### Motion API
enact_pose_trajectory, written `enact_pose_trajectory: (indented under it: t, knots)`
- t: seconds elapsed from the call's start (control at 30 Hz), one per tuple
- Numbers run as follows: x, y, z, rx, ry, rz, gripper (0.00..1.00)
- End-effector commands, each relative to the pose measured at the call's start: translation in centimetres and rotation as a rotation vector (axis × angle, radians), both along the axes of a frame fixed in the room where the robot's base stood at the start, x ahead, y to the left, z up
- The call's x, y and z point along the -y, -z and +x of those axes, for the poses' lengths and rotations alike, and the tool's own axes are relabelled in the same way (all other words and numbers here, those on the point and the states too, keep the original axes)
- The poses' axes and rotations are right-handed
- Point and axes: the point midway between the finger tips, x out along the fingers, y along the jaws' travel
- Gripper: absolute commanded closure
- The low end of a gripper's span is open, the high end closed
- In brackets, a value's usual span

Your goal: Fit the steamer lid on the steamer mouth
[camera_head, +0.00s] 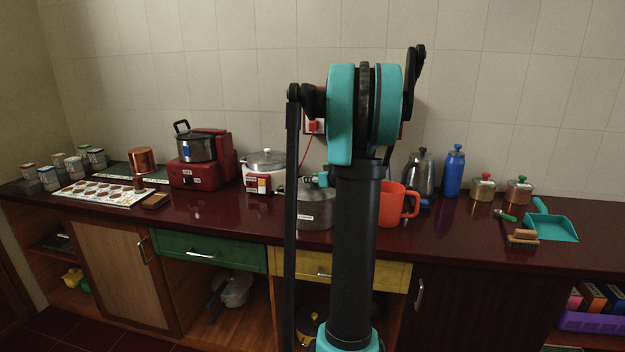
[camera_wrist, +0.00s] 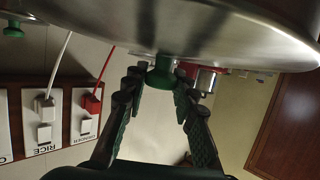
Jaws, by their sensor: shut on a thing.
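The steamer lid (camera_wrist: 225,28) is a wide, shiny metal disc filling the top of the wrist view, which looks upside down. My gripper (camera_wrist: 160,82) is shut on its green knob (camera_wrist: 163,73), with a finger on each side. In the head view a grey metal pot (camera_head: 315,216) with a small white label stands on the counter behind my arm; it appears to be the steamer. My arm hides part of it and most of my gripper. I cannot tell whether the lid touches the mouth.
A white cooker (camera_head: 264,170) stands left of the pot and an orange mug (camera_head: 391,206) close to its right. Behind are a kettle (camera_head: 419,174) and a blue bottle (camera_head: 454,171). The wrist view shows wall sockets (camera_wrist: 45,115) with cords. The front counter (camera_head: 460,240) has free room.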

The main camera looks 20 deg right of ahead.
Motion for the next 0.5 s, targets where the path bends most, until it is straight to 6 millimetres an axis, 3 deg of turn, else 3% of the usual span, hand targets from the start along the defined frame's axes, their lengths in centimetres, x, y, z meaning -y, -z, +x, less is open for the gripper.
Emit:
enact_pose_trajectory:
  t: [0.13, 0.17, 0.3, 0.5]
  knots:
    - [0.01, 0.16, 0.01, 0.000, 0.000, 0.000, 1.00]
    - [0.01, 0.14, 0.00, 0.000, 0.000, 0.000, 0.70]
    - [0.00, 0.14, 0.00, 0.000, 0.000, 0.000, 0.52]
    - [0.00, 0.14, 0.00, 0.000, 0.000, 0.000, 0.49]
